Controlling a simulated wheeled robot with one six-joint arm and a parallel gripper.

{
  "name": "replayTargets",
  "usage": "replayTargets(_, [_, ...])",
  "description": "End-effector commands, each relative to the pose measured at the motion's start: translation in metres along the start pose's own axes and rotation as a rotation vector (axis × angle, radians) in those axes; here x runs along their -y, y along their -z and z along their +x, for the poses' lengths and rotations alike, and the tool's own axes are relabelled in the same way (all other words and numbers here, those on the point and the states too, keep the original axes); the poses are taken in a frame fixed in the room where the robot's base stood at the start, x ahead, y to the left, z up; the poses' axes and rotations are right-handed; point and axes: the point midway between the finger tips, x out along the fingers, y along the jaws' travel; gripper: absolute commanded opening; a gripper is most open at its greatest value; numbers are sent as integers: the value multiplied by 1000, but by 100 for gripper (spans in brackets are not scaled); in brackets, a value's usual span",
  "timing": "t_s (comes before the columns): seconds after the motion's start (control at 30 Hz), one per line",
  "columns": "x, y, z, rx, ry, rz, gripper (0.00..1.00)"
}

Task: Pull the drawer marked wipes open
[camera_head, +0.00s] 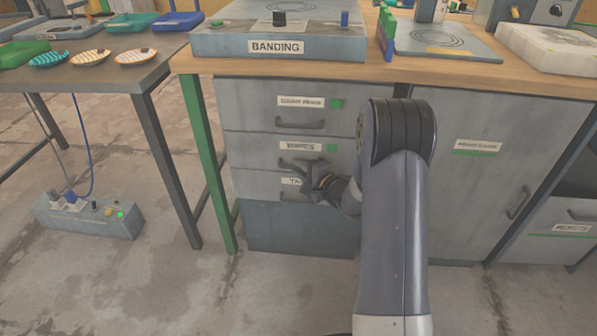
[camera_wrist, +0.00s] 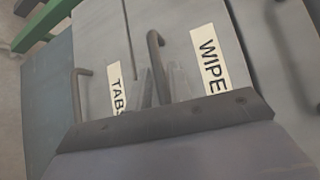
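The drawer marked wipes (camera_head: 262,144) is the middle one of three under the bench and looks closed. Its label (camera_wrist: 209,60) reads "WIPE" in the wrist view, with the end cut off. Its dark bar handle (camera_wrist: 155,42) runs down between the fingers of my gripper (camera_wrist: 161,76). The fingers stand on either side of the bar, with a small gap showing, so my gripper looks open around the handle. In the head view my gripper (camera_head: 305,174) is at this drawer's handle and partly covers the drawer below.
A drawer with its own handle (camera_head: 300,124) is above; the tabs drawer (camera_wrist: 110,55) is below. A cupboard door (camera_head: 480,170) stands to the right. A green bench leg (camera_head: 206,160) is at the left. The floor in front is clear.

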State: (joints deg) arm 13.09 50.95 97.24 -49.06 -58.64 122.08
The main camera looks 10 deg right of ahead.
Motion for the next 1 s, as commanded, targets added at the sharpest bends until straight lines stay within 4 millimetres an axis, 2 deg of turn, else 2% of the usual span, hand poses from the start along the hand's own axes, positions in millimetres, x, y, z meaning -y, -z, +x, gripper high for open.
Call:
replayTargets(0.1, [0, 0, 6, 1, 1, 1, 20])
replayTargets(0.37, [0, 0, 7, 0, 0, 1, 20])
replayTargets(0.6, [0, 0, 7, 0, 0, 1, 1])
replayTargets(1.0, [0, 0, 7, 0, 0, 1, 0])
